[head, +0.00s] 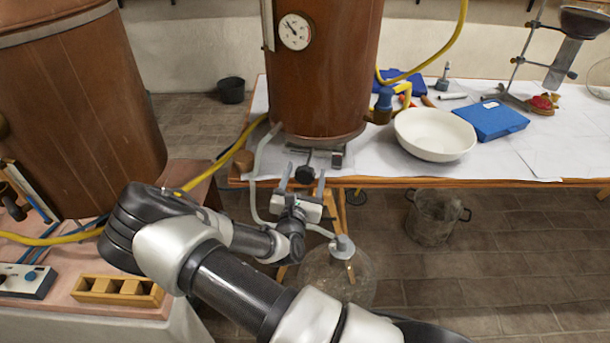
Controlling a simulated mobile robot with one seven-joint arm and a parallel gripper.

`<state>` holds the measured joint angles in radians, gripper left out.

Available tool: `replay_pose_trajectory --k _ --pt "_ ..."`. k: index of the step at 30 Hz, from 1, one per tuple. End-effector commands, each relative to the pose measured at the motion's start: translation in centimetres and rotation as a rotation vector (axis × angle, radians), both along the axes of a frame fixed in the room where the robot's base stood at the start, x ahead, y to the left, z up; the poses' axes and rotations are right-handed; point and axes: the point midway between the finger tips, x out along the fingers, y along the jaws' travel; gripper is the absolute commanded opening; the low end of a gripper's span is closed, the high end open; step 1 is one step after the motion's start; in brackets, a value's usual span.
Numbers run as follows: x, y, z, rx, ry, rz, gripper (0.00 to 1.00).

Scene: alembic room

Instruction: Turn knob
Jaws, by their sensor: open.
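A small black knob (305,175) sits on a short stem at the front foot of the large copper vessel (322,80), just over the table's front edge. My gripper (304,179) points away from me toward the vessel. It is open, with one finger to the left of the knob and one to the right. The knob shows between the fingers, and a gap shows on each side. I cannot tell whether the fingertips are level with it in depth.
The white-covered table (540,150) holds a white bowl (435,134) and a blue case (491,119). A grey hose (258,160) hangs beside my gripper. A round glass vessel (345,278) stands below. A metal pot (433,218) stands on the floor. A wooden rack (118,291) is at the left.

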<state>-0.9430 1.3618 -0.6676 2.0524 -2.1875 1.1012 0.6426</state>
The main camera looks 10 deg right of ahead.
Motion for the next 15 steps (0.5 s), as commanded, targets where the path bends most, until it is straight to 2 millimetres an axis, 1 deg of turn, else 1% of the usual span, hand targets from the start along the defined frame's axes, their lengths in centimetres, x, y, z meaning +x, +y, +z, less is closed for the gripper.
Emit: replay_pose_trajectory --k 1,8,15 --pt "-0.02 0.01 0.0 0.0 0.0 0.0 0.63" --pt "-0.04 0.01 -0.01 0.0 0.0 0.0 0.24" --pt "-0.05 0.01 0.09 -0.016 0.006 0.0 0.23"
